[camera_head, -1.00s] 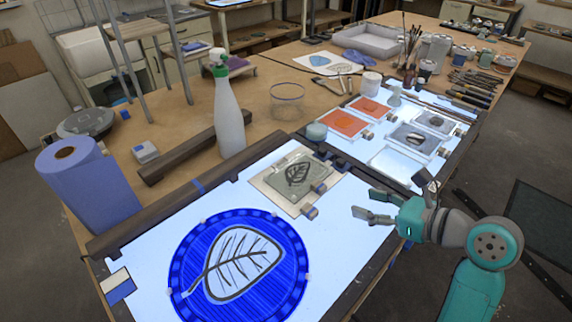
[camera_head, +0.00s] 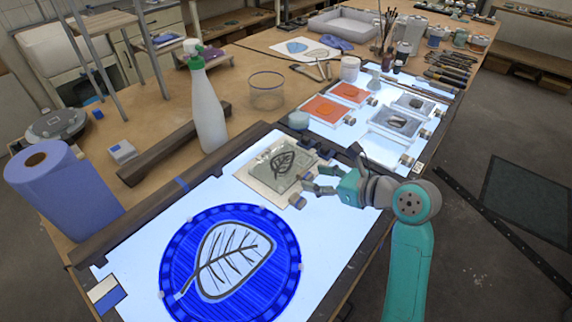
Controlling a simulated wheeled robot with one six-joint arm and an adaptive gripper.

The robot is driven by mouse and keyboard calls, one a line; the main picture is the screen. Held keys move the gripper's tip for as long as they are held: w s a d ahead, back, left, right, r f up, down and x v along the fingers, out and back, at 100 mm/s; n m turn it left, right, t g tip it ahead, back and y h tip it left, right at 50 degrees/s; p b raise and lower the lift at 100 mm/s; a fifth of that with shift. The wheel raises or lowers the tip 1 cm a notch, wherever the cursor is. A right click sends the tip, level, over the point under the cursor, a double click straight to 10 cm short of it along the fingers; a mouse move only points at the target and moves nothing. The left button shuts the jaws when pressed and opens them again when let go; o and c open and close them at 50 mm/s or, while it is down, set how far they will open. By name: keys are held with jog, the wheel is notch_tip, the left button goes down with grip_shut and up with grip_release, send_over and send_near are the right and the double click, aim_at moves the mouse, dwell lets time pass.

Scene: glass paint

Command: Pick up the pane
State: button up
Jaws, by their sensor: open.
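A small grey-green glass pane (camera_head: 270,176) with a dark leaf drawn on it lies on a pale holder (camera_head: 262,187) on the near light table. My gripper (camera_head: 308,180) is just right of the pane, its fingers open and pointing left toward the pane's right edge. I see nothing between the fingers. The fingers hide part of the holder's right side, and I cannot tell whether they touch it. A blue disc (camera_head: 284,256) with a white leaf lies nearer on the same light table.
A second light table beyond holds orange panes (camera_head: 325,109) and grey panes (camera_head: 396,122). A clear jar (camera_head: 267,92) and small pale pot (camera_head: 298,120) stand behind.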

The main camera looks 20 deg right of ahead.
jog(key=shift+x, duration=1.15)
grip_shut()
notch_tip(320, 180, up, 10)
